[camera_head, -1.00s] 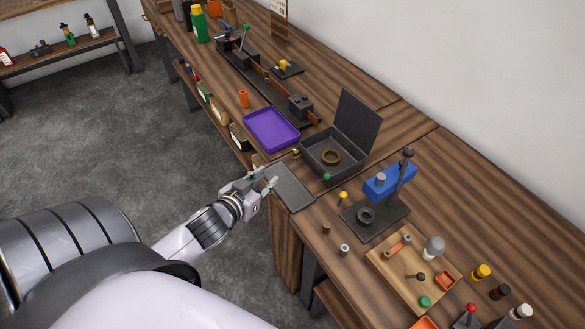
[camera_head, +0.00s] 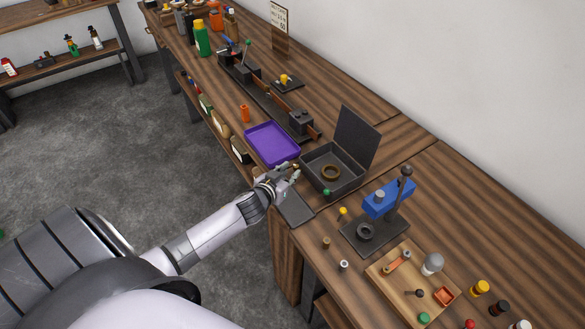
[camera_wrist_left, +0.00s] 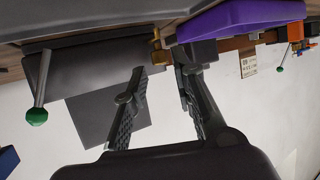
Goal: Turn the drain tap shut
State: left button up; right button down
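A small brass tap (camera_wrist_left: 159,47), which I take for the drain tap, shows in the left wrist view between the dark grey box (camera_wrist_left: 95,68) and the purple tray (camera_wrist_left: 240,18). My left gripper (camera_wrist_left: 162,72) is open, its two fingers apart and the tap just beyond the gap between the tips. I cannot tell whether a finger touches it. In the head view my left gripper (camera_head: 292,174) is at the near corner of the box (camera_head: 345,183), below the purple tray (camera_head: 272,144), and largely hides the tap. My right gripper is not in view.
The box has a raised lid (camera_head: 357,138), a ring (camera_head: 331,172) inside and a green-knobbed lever (camera_head: 327,192) in front. A flat grey tray (camera_head: 296,207) lies under my left gripper. A blue press (camera_head: 388,200) and a wooden tray (camera_head: 396,292) stand to the right.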

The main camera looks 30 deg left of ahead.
aim_at(296, 167)
pick_arm(q)
jog(key=shift+x, duration=1.4)
jog(key=shift+c, duration=0.5)
grip_shut()
